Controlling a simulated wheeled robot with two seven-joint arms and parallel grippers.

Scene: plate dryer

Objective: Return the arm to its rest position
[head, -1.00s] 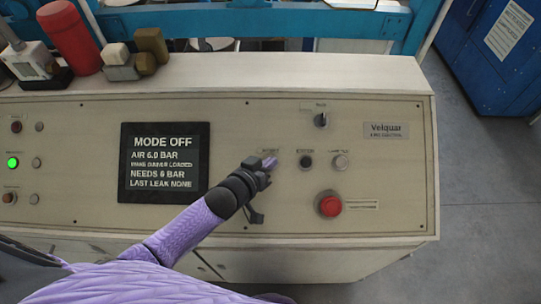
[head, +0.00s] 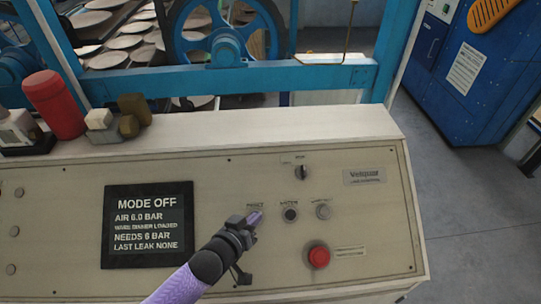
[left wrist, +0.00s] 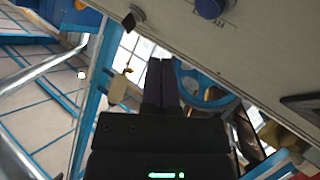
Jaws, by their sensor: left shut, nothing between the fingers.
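My left gripper (head: 252,217) is at the front of the beige control panel (head: 230,180), its tip over the spot below the leftmost label of a row of controls. A red button (head: 318,256) is lower right. My right gripper is not in view.
The display (head: 148,225) reads MODE OFF and AIR 6.0 BAR. A selector knob (head: 302,172) is above the buttons. A red cylinder (head: 55,104) and small blocks (head: 103,125) stand on the panel's top ledge. Behind are a blue frame (head: 230,78) and plates (head: 125,42). Floor (head: 460,200) is clear at right.

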